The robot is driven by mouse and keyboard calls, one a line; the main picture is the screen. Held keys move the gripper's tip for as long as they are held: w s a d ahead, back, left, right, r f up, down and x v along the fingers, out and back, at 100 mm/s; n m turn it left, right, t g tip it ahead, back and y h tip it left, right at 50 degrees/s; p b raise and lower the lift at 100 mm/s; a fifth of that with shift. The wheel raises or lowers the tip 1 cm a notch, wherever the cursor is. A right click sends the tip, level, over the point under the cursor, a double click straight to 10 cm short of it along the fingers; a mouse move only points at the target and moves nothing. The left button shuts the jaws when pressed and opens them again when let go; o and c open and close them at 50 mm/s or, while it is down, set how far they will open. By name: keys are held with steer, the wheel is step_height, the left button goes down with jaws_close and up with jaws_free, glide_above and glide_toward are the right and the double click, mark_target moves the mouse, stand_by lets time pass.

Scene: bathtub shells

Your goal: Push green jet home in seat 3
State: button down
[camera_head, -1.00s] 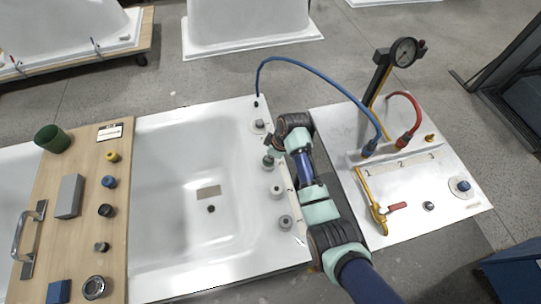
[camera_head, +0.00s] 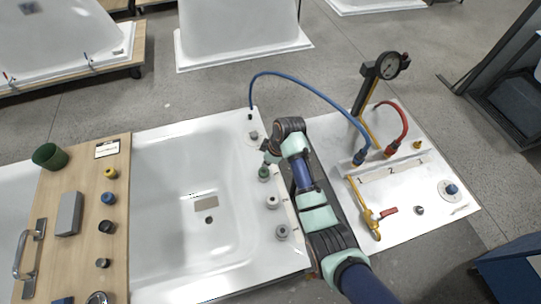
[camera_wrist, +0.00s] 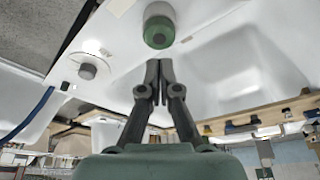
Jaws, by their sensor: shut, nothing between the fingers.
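The green jet (camera_head: 264,172) sits on the right rim of the white bathtub (camera_head: 160,275), in line with grey fittings. In the wrist view the green jet (camera_wrist: 158,34) is a green ring on a pale grey body, just beyond my fingertips. My gripper (camera_head: 266,157) is beside the jet on its far side. In the wrist view my gripper (camera_wrist: 158,66) is shut and empty, with a small apparent gap to the jet. I cannot tell whether they touch or how deeply the jet is seated. The rim's seat numbers are not readable.
Grey fittings (camera_head: 272,202) and (camera_head: 282,232) stand nearer along the rim. Another (camera_head: 253,135) is farther back, beside the blue hose (camera_head: 310,88). A wooden board (camera_head: 85,235) with knobs lies across the tub's left. A white panel (camera_head: 430,190) with a gauge (camera_head: 390,65) stands right.

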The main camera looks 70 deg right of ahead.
steer(key=v, duration=1)
steer(key=shift+w, duration=0.1)
steer(key=w+a+r+t+h, duration=0.1)
steer(key=w+a+r+t, duration=0.3)
steer(key=a, duration=0.6)
steer(key=w+a+r, duration=0.1)
steer(key=w+a, duration=0.4)
steer(key=a, duration=0.5)
steer(key=w+a+r+t+h, duration=0.1)
steer(key=w+a+r+t, duration=0.15)
steer(key=w+a, duration=0.45)
steer(key=s+a+r+t+y, duration=0.15)
steer(key=a+r, duration=0.25)
steer(key=a, duration=0.4)
steer(key=s+a+r+t+y, duration=0.1)
steer(key=s+a+r, duration=0.2)
steer(key=a, duration=0.4)
step_height(320, 180, up, 24)
steer(key=p, duration=2.3)
steer(key=shift+s, duration=0.25)
steer(key=shift+f+h, duration=0.15)
steer(key=shift+h, duration=0.1)
